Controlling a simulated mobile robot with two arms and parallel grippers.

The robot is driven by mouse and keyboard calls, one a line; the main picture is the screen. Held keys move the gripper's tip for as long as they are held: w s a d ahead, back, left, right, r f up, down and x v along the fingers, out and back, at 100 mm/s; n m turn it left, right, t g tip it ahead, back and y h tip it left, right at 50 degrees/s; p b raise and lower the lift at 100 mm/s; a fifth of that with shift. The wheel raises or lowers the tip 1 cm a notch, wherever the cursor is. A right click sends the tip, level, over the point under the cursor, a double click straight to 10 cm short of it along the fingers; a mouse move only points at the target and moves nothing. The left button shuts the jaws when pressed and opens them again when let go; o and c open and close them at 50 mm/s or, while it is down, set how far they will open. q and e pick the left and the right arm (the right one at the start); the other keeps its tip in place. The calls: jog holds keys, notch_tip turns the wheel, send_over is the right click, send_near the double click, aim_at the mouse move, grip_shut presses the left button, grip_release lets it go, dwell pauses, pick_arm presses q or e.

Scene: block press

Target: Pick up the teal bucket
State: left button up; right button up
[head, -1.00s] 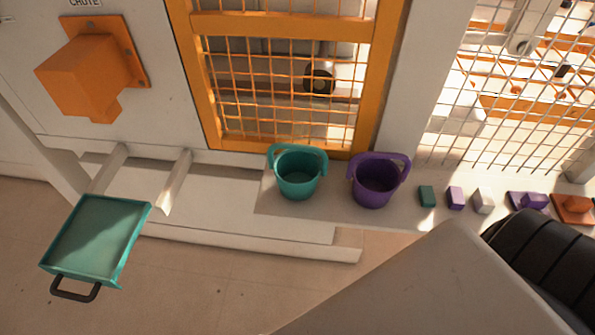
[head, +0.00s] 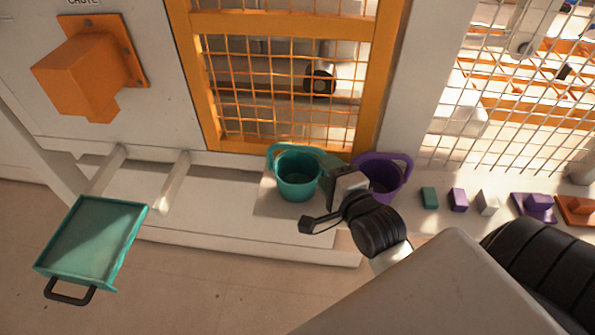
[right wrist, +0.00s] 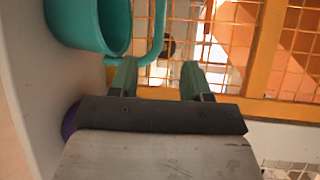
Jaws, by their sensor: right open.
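The teal bucket (head: 297,186) stands upright on the pale ledge in front of the orange mesh door, its handle at its rim. My right gripper (head: 318,196) is open and empty, just right of the bucket and close to it. In the right wrist view the bucket (right wrist: 88,22) shows at upper left, partly cut off. Its handle (right wrist: 158,40) appears across the gap ahead of my two green fingertips (right wrist: 160,78); I cannot tell whether it lies between them or touches one. My left gripper is out of view.
A purple bucket (head: 390,172) stands right behind my right gripper, partly hidden. Several small blocks, such as a teal one (head: 429,198), line the ledge farther right. A teal tray (head: 92,240) is at lower left. The ledge (head: 225,200) left of the teal bucket is clear.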

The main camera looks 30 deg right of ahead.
aim_at(308, 151)
jog(key=w, duration=0.3)
jog(key=w+f, duration=0.1)
jog(key=w, duration=0.2)
jog(key=w+d+f, duration=0.1)
jog(key=w, duration=0.3)
jog(key=shift+p, duration=0.3)
grip_shut()
